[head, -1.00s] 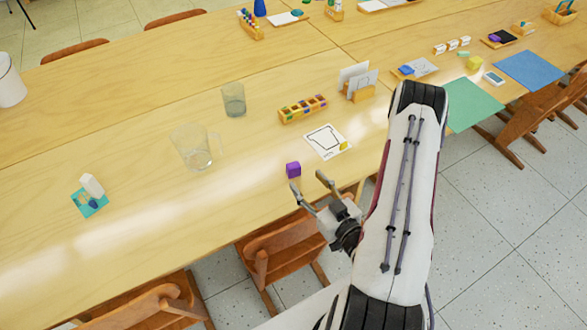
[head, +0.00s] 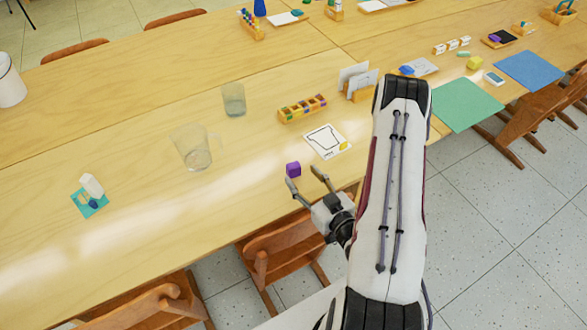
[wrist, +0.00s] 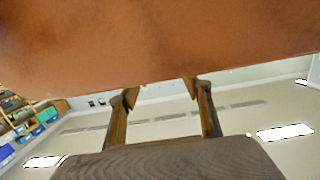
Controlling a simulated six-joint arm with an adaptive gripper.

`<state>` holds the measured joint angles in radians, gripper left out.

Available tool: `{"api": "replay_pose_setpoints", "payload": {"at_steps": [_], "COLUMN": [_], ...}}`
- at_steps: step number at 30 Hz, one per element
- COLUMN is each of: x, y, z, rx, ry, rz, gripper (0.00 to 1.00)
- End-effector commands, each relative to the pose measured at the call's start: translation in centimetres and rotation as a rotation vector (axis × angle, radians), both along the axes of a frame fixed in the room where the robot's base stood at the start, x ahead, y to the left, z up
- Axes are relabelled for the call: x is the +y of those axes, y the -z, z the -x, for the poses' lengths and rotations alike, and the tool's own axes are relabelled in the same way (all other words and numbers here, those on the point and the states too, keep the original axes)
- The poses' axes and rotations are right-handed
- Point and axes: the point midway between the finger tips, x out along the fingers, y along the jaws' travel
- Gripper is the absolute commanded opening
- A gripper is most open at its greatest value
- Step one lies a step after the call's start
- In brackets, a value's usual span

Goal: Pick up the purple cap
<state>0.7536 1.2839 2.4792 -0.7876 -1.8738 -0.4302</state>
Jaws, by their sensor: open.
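The purple cap (head: 293,169) is a small purple, block-like thing near the front edge of the wooden table, below the drawing card. My gripper (head: 302,173) is at the table's front edge, with its fingers spread and nothing between them. Its fingertips are just short of the cap in the head view, the left one appearing nearly below it; I cannot tell their height over the table. In the wrist view, my gripper (wrist: 160,90) shows two parted fingers below a brown surface. The cap cannot be made out there.
The drawing card (head: 327,141) and a wooden paint holder (head: 302,108) lie beyond the cap. A glass mug (head: 191,148) and a glass (head: 233,99) stand to the left. A chair (head: 277,250) is under my gripper.

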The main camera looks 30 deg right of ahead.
Motion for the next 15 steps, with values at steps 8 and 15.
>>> {"api": "replay_pose_setpoints", "payload": {"at_steps": [8, 15], "x": [-0.1, -0.2], "y": [0.4, 1.2], "z": [-1.0, -3.3], "rx": [-0.001, -0.001], "ry": [-0.001, -0.003], "rz": [0.002, 0.003], "gripper": [0.49, 0.49]}}
